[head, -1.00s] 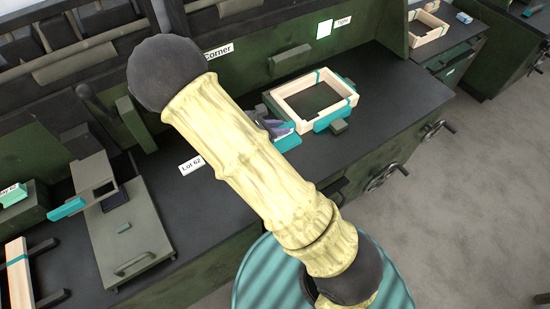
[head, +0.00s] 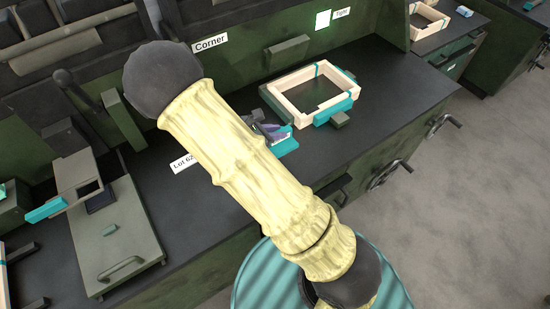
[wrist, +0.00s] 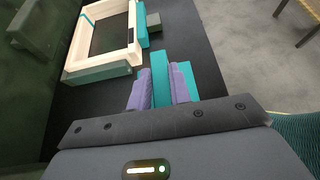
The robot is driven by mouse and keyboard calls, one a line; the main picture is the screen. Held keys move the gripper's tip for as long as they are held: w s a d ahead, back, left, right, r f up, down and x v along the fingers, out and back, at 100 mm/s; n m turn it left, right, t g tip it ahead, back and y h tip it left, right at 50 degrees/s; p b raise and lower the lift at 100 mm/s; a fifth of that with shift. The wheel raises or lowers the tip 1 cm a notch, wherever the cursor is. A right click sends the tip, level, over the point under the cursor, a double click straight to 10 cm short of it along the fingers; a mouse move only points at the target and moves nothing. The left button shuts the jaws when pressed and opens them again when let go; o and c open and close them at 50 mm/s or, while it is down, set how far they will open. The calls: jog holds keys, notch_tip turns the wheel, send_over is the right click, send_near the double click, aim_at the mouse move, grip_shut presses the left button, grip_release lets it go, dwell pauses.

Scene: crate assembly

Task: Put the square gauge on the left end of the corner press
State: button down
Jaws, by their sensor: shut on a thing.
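My gripper (wrist: 160,92) has purple fingers shut on a teal piece (wrist: 160,70), which I take to be the square gauge. A second teal part (wrist: 187,78) shows beside the right finger; I cannot tell if it belongs to the same piece. In the head view my gripper (head: 266,129) is partly behind my arm, with teal (head: 286,146) at it, low over the bench. A pale wooden frame (head: 337,75) with teal blocks lies just right of it. The "Corner" sign (head: 210,42) is on the back wall; I cannot tell surely which fixture is the corner press.
A grey-green fixture (head: 128,235) with a handle and a teal-ended arm (head: 47,209) stands at the left of the dark bench. A small green block (head: 340,119) sits in front of the frame. The bench right of the frame is clear. Handwheels (head: 381,174) stick out in front.

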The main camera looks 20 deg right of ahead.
aim_at(275, 145)
notch_tip(275, 145, down, 6)
jog(key=shift+r, duration=0.1)
dwell(0.4)
jog(key=shift+f, duration=2.1)
jog(key=c, duration=1.3)
grip_release()
jog(key=v, duration=1.2)
